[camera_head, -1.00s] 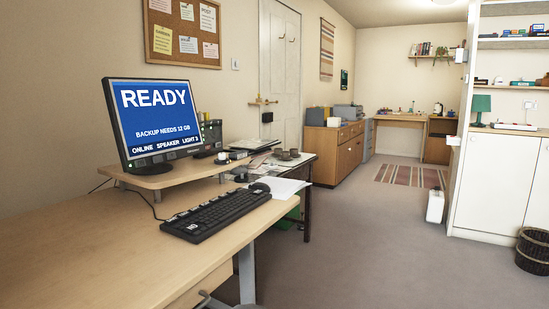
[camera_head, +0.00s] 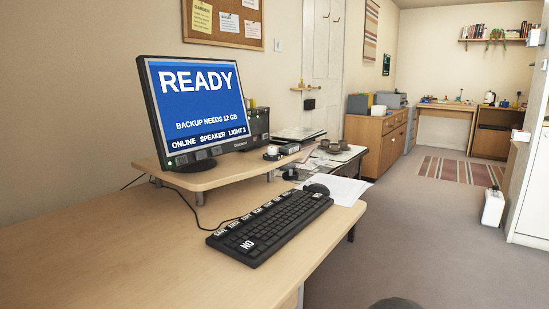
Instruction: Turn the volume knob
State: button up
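No volume knob can be made out for certain. A black speaker-like box (camera_head: 257,123) with a small green light stands behind the right side of the monitor (camera_head: 200,108). A small round pale-topped thing (camera_head: 272,153) sits at the right end of the monitor stand; it is too small to tell whether it is a knob. The monitor reads READY, BACKUP NEEDS 12 GB, ONLINE, SPEAKER, LIGHT 3. My gripper is not in view.
A black keyboard (camera_head: 270,226), a mouse (camera_head: 317,189) and white paper (camera_head: 346,190) lie on the wooden desk (camera_head: 110,255). A dark rounded shape (camera_head: 397,304), unclear, shows at the bottom edge. The carpet (camera_head: 430,235) right of the desk is largely clear.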

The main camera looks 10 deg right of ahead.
aim_at(272, 150)
jog(key=z, duration=1.2)
jog(key=i, duration=2.35)
jog(key=u, duration=1.85)
